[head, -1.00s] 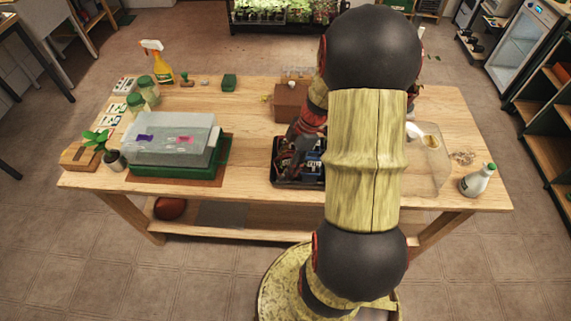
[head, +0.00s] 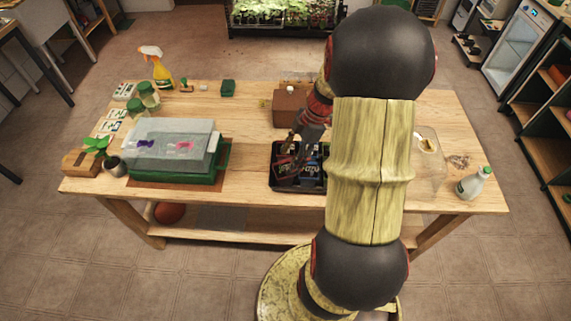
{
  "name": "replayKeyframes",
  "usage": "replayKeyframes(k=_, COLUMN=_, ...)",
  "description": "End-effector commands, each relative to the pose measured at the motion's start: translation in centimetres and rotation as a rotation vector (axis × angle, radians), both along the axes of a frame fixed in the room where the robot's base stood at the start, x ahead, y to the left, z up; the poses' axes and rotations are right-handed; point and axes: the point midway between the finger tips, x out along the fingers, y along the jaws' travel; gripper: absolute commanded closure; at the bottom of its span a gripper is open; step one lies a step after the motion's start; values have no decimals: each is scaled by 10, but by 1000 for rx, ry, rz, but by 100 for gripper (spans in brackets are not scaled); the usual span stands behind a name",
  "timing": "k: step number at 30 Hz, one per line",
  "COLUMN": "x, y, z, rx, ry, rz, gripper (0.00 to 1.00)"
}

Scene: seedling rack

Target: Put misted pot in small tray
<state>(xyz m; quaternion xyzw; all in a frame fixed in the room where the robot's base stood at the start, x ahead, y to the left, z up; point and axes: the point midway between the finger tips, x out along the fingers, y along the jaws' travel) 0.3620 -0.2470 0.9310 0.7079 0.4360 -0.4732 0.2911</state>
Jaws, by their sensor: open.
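A small black tray (head: 279,187) sits near the table's front edge, left of my arm, which hides its right end. It holds dark pots, one with a reddish mark (head: 285,166) and one with a blue mark (head: 309,171). I cannot tell from this view which pot is misted. My gripper (head: 297,147) is open, pointing down at the back of the tray, just above or behind the pots; its fingertips are small and dark here. I see nothing held in it.
A brown box (head: 290,108) is behind the tray. The table between propagator and tray is clear.

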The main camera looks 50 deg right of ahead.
Motion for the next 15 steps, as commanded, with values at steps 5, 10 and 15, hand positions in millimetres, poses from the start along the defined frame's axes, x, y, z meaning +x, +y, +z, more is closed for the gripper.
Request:
replayKeyframes(k=5, x=-6, y=-13, z=35, rx=-2, ry=-1, rz=-1, gripper=44)
replayKeyframes(k=10, x=-10, y=-20, z=52, rx=-1, ry=0, rz=0, gripper=44)
replayKeyframes(k=15, x=-11, y=-22, z=58, rx=0, ry=1, rz=0, gripper=44)
